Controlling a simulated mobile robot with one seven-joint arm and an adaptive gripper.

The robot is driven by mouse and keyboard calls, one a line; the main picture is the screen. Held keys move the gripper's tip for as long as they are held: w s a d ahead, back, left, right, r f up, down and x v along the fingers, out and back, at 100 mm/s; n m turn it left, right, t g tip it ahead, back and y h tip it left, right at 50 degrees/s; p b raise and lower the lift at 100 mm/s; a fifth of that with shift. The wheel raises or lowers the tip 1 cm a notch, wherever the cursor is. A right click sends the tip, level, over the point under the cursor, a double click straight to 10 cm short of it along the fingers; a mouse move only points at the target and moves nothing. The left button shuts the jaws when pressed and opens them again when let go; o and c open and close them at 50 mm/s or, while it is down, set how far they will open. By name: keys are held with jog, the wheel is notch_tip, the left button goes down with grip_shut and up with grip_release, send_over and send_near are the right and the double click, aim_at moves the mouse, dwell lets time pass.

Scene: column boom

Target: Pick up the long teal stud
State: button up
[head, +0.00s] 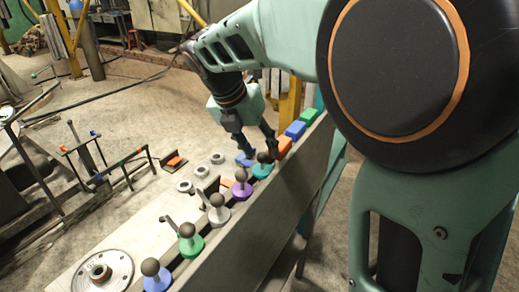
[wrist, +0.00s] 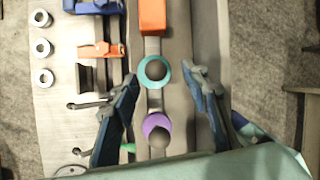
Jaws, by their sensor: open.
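The teal stud (head: 262,170) stands upright in the row along the bench, with a teal round collar and a dark ball knob. In the wrist view the teal stud (wrist: 145,72) is seen from above. My gripper (head: 259,150) is right over it, pointing down. In the wrist view my gripper (wrist: 160,76) is open, with one finger on each side of the stud and visible gaps between. How far the fingertips reach down beside the knob is unclear. The stud's lower part is hidden.
A purple stud (head: 241,188) stands next to the teal one, with grey, green and blue studs beyond. An orange block (wrist: 152,17) sits on its other side. A tall grey panel (head: 270,200) runs along the row. Grey rings (wrist: 41,47) and an orange clamp (wrist: 98,50) lie left.

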aim_at(261, 154)
jog(key=x, duration=0.4)
jog(key=shift+w+a+f, duration=0.1)
jog(key=shift+w+f, duration=0.1)
jog(key=shift+f, duration=0.2)
grip_shut()
